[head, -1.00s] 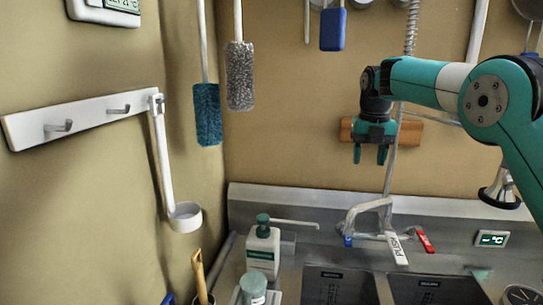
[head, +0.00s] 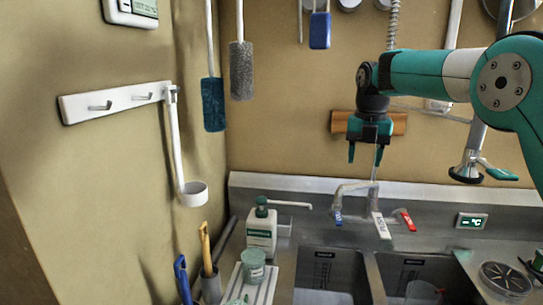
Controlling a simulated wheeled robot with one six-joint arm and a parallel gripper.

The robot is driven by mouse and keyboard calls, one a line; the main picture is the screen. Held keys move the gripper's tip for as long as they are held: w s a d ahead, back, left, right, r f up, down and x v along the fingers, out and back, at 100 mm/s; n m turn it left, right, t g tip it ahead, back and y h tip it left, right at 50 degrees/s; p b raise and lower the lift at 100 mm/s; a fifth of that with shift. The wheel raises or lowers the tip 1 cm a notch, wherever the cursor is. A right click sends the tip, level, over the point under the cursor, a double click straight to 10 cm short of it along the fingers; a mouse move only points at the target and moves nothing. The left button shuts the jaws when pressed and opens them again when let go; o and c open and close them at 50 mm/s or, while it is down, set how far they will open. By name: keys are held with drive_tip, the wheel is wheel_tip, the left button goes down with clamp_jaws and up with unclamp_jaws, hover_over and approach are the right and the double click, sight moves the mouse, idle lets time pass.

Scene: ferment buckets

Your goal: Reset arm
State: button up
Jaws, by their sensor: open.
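My gripper (head: 365,154) is at the upper right in the head view, at the end of my teal and white arm. Its two teal fingers point down and stand apart, with nothing between them. It hangs in the air in front of the back wall, above the sink and its faucet (head: 358,190). A wooden bar (head: 399,123) on the wall shows behind the gripper.
Below is a sink with two basins (head: 325,270). A soap pump bottle (head: 262,230), a small jar (head: 253,265) and brushes (head: 205,245) stand at left. A white ladle (head: 192,192) hangs from the hook rail (head: 115,101). A spray head (head: 467,168) hangs at right.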

drive_tip(key=s+a+f+m+y+b, duration=0.1)
drive_tip(key=s+a+f+m+b, duration=0.1)
drive_tip(key=s+m, duration=0.6)
drive_tip(key=s+a+f+m+y+b, duration=0.1)
drive_tip(key=s+f+m+b, duration=0.3)
drive_tip(key=s, duration=1.3)
drive_tip(key=s+a+f+m+y+b, duration=0.2)
drive_tip(key=s+f+m, duration=0.5)
drive_tip(key=s+m, duration=0.6)
drive_tip(key=shift+s+a+b, duration=0.2)
drive_tip(key=shift+a+b, duration=0.25)
drive_tip(key=shift+a, duration=0.6)
drive_tip(key=shift+f, duration=0.1)
